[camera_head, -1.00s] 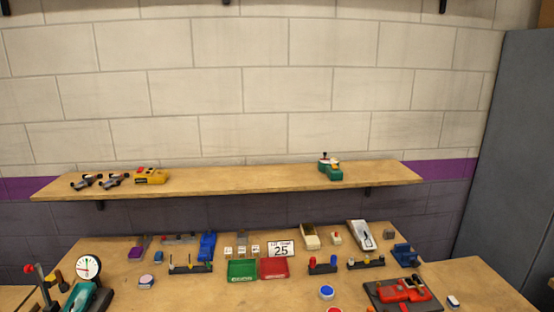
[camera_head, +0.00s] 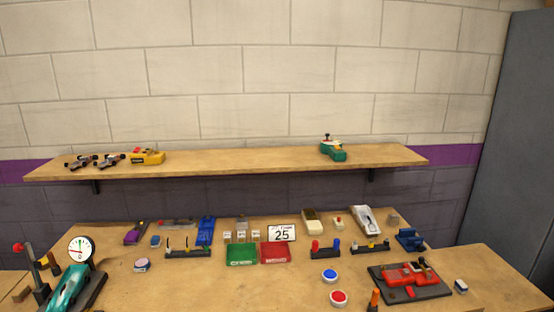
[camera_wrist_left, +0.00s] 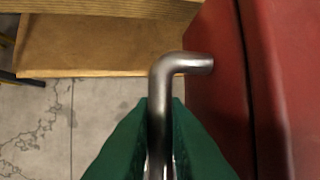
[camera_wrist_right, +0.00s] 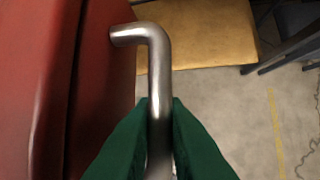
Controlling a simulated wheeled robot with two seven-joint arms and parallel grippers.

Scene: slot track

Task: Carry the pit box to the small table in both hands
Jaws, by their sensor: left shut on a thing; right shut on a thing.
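The pit box is a red box with metal bar handles. In the left wrist view its red side (camera_wrist_left: 215,95) fills the right part, and my left gripper (camera_wrist_left: 160,120) is shut on a bent metal handle (camera_wrist_left: 160,75). In the right wrist view the box (camera_wrist_right: 100,90) fills the left part, and my right gripper (camera_wrist_right: 160,120) is shut on the other handle (camera_wrist_right: 158,65). Both grippers' green fingers close around the bars. Neither the box nor my grippers show in the head view. I cannot tell which table is the small one.
A long workbench (camera_head: 190,285) ahead bears several items, among them a green tray (camera_head: 242,255), a red tray (camera_head: 275,254) and a dial gauge (camera_head: 81,249). A wall shelf (camera_head: 240,163) is above it. A grey cabinet (camera_head: 510,140) stands right. Bare floor (camera_wrist_left: 35,120) shows beside the box.

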